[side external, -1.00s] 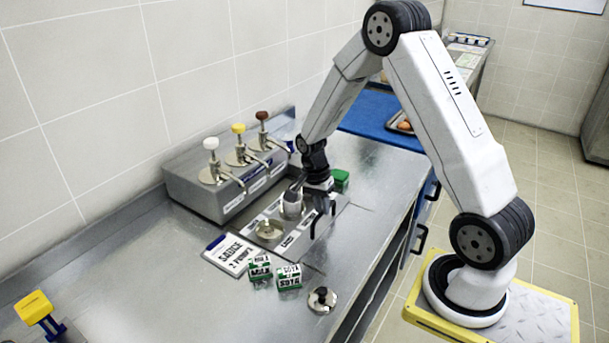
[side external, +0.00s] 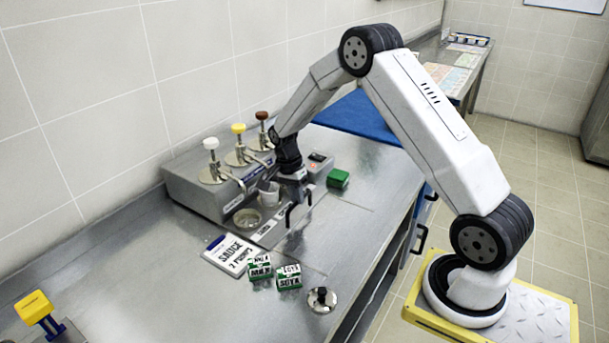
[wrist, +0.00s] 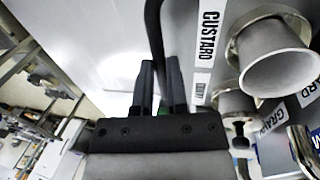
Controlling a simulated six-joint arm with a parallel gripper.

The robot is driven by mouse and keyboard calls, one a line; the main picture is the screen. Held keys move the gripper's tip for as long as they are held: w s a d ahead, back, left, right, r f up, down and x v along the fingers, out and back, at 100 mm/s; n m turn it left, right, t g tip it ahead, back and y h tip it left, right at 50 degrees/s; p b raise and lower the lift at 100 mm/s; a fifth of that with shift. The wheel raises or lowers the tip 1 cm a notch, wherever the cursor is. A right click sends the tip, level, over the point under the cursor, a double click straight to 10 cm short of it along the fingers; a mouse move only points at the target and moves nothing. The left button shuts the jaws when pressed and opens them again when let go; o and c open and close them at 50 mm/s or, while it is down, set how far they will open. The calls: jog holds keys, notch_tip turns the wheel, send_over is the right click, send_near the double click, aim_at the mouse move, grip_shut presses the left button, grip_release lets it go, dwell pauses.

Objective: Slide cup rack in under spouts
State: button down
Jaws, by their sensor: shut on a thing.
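The cup rack (side external: 263,231) is a flat metal tray with labels along its front, lying on the steel counter against the pump dispenser. A metal cup (side external: 268,193) and a shallower round cup (side external: 246,218) sit in it near the spouts (side external: 238,181). My gripper (side external: 294,198) is shut on the rack's black handle (side external: 303,194) at the front. In the wrist view, my gripper's fingers (wrist: 160,88) close around the handle bar (wrist: 154,30). Beside them are a cup (wrist: 279,66) and the CUSTARD label (wrist: 207,35). My wrist hides part of the rack's far end.
The dispenser (side external: 205,197) carries white, yellow and brown pumps along the wall.

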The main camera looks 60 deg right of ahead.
jog(key=c, duration=0.7)
grip_release()
jog(key=shift+w, duration=0.35)
jog(key=shift+o, duration=0.3)
jog(key=shift+s, duration=0.1)
jog(key=shift+r, duration=0.15)
jog(key=v, duration=0.7)
jog(key=shift+r, duration=0.35)
jog(key=s+a+r+n+t, duration=0.1)
jog(key=s+a+n+t, duration=0.4)
jog(key=s+a+n, duration=1)
jog(key=s+n, duration=0.2)
jog(key=n, duration=0.1)
jog(key=shift+s+a+r, duration=0.25)
jog(key=shift+s+r, duration=0.05)
jog(key=shift+s, duration=0.05)
